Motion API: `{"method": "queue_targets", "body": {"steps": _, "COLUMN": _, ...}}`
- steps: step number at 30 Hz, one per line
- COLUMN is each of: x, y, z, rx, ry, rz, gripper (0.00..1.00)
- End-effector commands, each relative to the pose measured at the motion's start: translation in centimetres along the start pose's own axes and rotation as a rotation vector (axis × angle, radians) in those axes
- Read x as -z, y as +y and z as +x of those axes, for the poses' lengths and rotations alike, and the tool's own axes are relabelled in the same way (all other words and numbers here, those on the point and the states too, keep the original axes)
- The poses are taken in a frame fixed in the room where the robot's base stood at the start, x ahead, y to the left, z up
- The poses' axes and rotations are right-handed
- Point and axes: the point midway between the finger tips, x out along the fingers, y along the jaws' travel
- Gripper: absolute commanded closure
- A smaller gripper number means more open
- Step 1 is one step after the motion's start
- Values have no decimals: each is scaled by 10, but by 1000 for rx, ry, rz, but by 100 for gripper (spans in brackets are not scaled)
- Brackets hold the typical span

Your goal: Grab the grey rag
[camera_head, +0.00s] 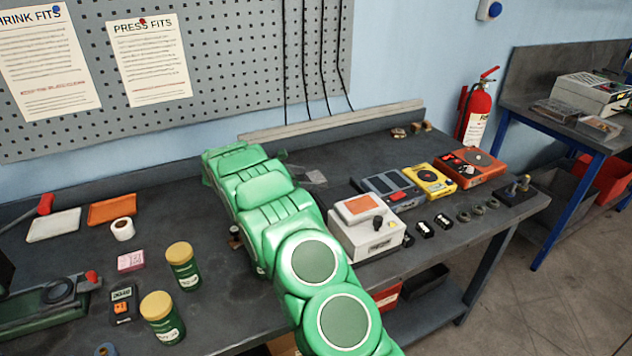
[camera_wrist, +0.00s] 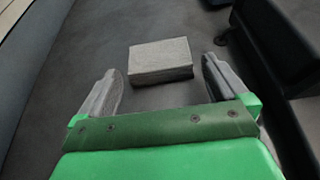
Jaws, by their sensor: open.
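A grey block-shaped thing (camera_wrist: 161,60), which looks like the folded grey rag, lies on the dark bench top in the wrist view. My gripper (camera_wrist: 162,72) is open, with one finger to its left and one to its right. The fingers are apart from it, with bare bench showing on both sides, and nothing is held. In the head view my green arm reaches over the bench toward the pegboard and hides the gripper's fingers. I cannot make out the grey rag for sure there.
A white-and-orange device (camera_head: 368,226) stands close right of my arm, with grey, yellow and orange-red (camera_head: 470,167) devices beyond. Two green jars (camera_head: 183,266) (camera_head: 162,316) stand left of the arm. A ledge (camera_head: 330,121) runs along the bench's back. A dark object (camera_wrist: 275,45) rises right of the gripper.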

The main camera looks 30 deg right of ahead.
Motion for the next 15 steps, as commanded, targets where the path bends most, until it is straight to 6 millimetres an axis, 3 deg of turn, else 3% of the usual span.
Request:
{"method": "queue_targets", "body": {"steps": 7, "x": -1, "y": 0, "z": 32, "rx": 1, "ry": 0, "rz": 0, "gripper": 0}}
{"method": "queue_targets", "body": {"steps": 15, "x": -1, "y": 1, "z": 36, "rx": 1, "ry": 0, "rz": 0, "gripper": 0}}
